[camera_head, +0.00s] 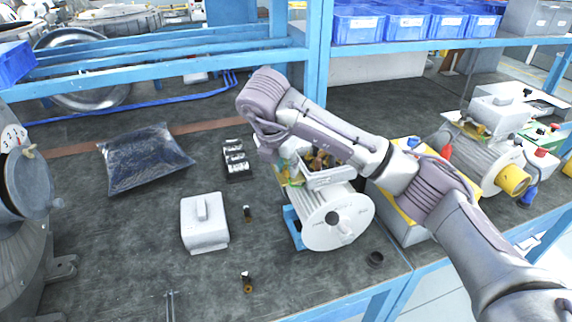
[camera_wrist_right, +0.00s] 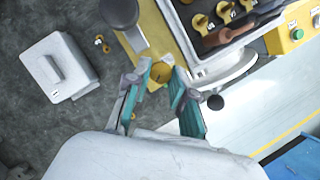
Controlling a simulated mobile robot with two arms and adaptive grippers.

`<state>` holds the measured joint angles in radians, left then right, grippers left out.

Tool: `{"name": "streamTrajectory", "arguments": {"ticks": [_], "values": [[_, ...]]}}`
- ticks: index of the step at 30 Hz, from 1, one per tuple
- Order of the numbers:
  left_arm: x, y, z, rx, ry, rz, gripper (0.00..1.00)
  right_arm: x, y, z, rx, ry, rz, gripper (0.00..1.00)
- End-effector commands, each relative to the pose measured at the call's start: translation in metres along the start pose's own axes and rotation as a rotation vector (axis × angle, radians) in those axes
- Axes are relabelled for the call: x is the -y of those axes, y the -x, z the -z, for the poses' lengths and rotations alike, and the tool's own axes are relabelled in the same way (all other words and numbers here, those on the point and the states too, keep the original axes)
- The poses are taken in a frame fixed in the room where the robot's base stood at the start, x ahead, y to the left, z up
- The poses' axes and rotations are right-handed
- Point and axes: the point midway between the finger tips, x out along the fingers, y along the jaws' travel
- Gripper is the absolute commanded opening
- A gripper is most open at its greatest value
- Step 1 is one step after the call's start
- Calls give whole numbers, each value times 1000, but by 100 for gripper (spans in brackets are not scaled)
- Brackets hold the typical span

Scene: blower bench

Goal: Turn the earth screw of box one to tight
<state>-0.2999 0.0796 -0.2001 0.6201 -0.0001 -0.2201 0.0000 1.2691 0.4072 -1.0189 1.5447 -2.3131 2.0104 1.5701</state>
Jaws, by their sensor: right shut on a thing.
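The open terminal box (camera_head: 330,178) sits on top of a light grey motor (camera_head: 338,222) near the middle of the bench. The wrist view shows the same box (camera_wrist_right: 222,62) at upper right, with yellow terminals and brown links inside. A round yellow screw head (camera_wrist_right: 161,72), which looks like the earth screw, is beside the box. My right gripper (camera_wrist_right: 164,82) has its teal fingers on either side of this head and is shut on it. In the head view my wrist hides most of this contact. My left gripper is not in view.
A grey cover (camera_head: 205,224) lies on the bench left of the motor, with small brass fittings (camera_head: 247,282) nearby. A dark bag (camera_head: 146,160) lies at left. A second motor (camera_head: 480,160) stands at right. Blue bins (camera_head: 358,25) sit on the shelf above.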

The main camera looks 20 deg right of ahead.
Motion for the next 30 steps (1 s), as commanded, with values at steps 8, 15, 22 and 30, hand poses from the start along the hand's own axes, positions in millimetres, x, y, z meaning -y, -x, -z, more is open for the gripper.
{"name": "streamTrajectory", "arguments": {"ticks": [8,15,22,30], "values": [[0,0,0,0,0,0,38,0,1,-1,1,0,-3,29],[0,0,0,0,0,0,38,0,1,0,1,1,-2,49],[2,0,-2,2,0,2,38,0,3,0,2,2,-2,49],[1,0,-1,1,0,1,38,-1,44,-2,8,3,-7,49]]}}
